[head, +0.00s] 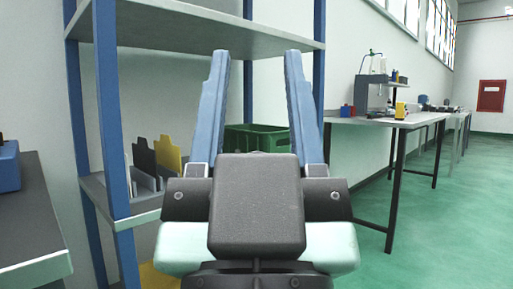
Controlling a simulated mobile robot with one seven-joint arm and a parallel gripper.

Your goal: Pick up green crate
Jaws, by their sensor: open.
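The green crate (258,138) sits behind my gripper in the head view, at about the level of the shelf unit's middle shelf. Only its upper part shows between the fingers; its lower part and what it rests on are hidden by my gripper. My gripper (256,55) is open and empty, with its two blue fingers pointing up in the picture, one on each side of the visible crate. Whether the fingers touch the crate cannot be told; they appear nearer to the camera than it.
A blue-posted shelf unit (108,110) stands at the left, with an upper shelf (190,28) behind the left finger. Black and yellow folders (170,155) stand on its middle shelf. A grey bench (40,215) is at the near left. Workbenches (375,121) line the right wall; green floor (440,230) is clear.

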